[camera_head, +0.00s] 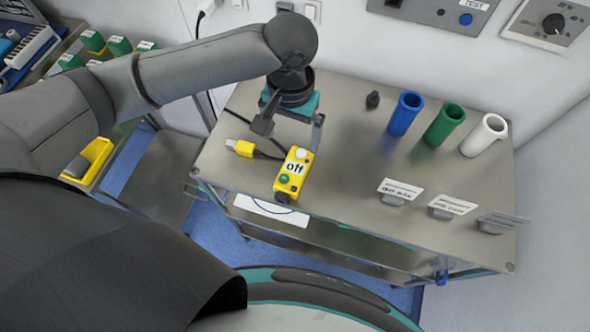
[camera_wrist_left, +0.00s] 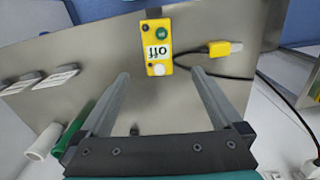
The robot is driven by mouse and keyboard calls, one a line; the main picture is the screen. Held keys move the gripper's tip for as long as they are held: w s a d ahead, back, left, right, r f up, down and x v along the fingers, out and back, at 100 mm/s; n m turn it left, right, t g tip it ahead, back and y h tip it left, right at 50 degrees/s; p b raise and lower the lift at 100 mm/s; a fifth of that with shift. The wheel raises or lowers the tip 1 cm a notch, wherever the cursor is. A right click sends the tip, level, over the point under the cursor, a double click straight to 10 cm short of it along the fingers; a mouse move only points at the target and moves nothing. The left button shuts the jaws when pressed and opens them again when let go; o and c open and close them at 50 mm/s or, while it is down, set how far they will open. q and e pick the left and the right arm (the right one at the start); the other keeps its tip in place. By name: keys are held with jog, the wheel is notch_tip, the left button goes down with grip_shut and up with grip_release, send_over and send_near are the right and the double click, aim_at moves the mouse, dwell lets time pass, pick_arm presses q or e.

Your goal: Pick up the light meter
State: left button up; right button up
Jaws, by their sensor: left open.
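A yellow box marked "off" (camera_head: 294,172), with a green button, lies on the metal table (camera_head: 350,152) near its front edge; I take it for the light meter. A dark cable joins it to a yellow plug-like piece (camera_head: 241,148). My left gripper (camera_head: 290,130) is open and empty, behind and above the box. In the left wrist view, the box (camera_wrist_left: 157,46) lies beyond the gap between my open fingertips (camera_wrist_left: 161,73), and they look clear of it. My right gripper is not in view.
Blue (camera_head: 405,114), green (camera_head: 444,125) and white (camera_head: 484,135) tubes stand at the right back, with label cards (camera_head: 400,189) in front. A small black piece (camera_head: 373,100) stands near the wall. A yellow tray (camera_head: 92,160) is at left. The table between box and tubes is clear.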

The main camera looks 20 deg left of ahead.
pick_arm(q)
jog(key=b, duration=0.1)
send_over(294, 170)
jog(key=f, duration=0.8)
jog(key=shift+w+a+f, duration=0.1)
jog(key=shift+a+f, duration=0.1)
notch_tip(294, 170, down, 5)
jog(key=shift+d+f+b, duration=0.15)
jog(key=shift+b, duration=0.55)
jog(key=c, duration=1.4)
jog(key=shift+c, duration=0.6)
jog(key=shift+r, duration=0.2)
